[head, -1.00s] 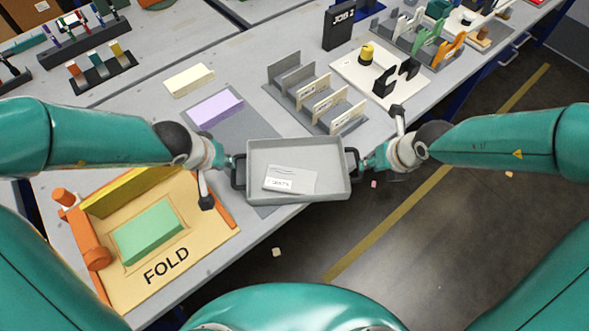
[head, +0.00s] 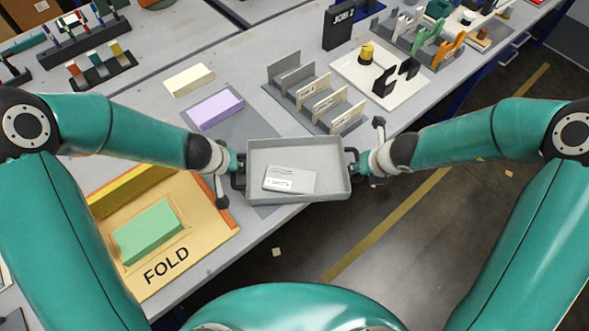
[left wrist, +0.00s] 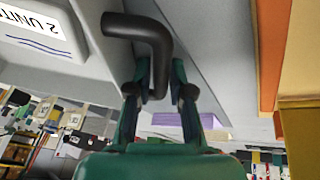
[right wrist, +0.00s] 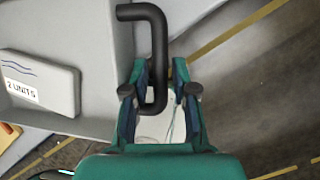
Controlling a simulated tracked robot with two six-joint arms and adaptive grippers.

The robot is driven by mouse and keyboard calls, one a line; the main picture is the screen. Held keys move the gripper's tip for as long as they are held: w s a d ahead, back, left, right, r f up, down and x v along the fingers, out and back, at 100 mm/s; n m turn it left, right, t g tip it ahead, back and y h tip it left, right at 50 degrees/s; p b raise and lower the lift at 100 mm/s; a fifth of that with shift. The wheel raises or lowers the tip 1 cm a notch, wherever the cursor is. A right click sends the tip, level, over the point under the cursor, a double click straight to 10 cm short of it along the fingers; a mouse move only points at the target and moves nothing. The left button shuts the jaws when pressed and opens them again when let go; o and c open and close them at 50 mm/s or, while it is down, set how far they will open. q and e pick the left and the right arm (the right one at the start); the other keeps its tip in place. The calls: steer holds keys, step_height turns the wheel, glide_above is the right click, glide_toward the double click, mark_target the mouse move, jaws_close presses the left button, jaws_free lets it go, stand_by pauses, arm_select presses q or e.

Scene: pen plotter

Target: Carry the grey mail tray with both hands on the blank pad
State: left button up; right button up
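The grey mail tray (head: 252,187) is in the middle of the head view, with a white labelled packet (head: 290,180) lying in it. It looks level. My left gripper (head: 240,169) is shut on its left black handle (left wrist: 150,40), and my right gripper (head: 358,165) is shut on its right black handle (right wrist: 155,60). The wrist views show each handle between the two fingers. The dark grey pad (head: 250,130) shows behind and left of the tray, which hides part of it. The tray's lower right corner shows past the table edge, over the floor. I cannot tell its height.
A lilac block (head: 216,110) lies on the pad's far end, and a cream block (head: 189,80) behind it. The FOLD board (head: 205,236) with a green block (head: 148,231) is at the left. A slotted rack (head: 315,100) stands behind the tray. Open floor (head: 400,240) is at front right.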

arm_select(q)
jaws_close()
arm_select(e)
jaws_close()
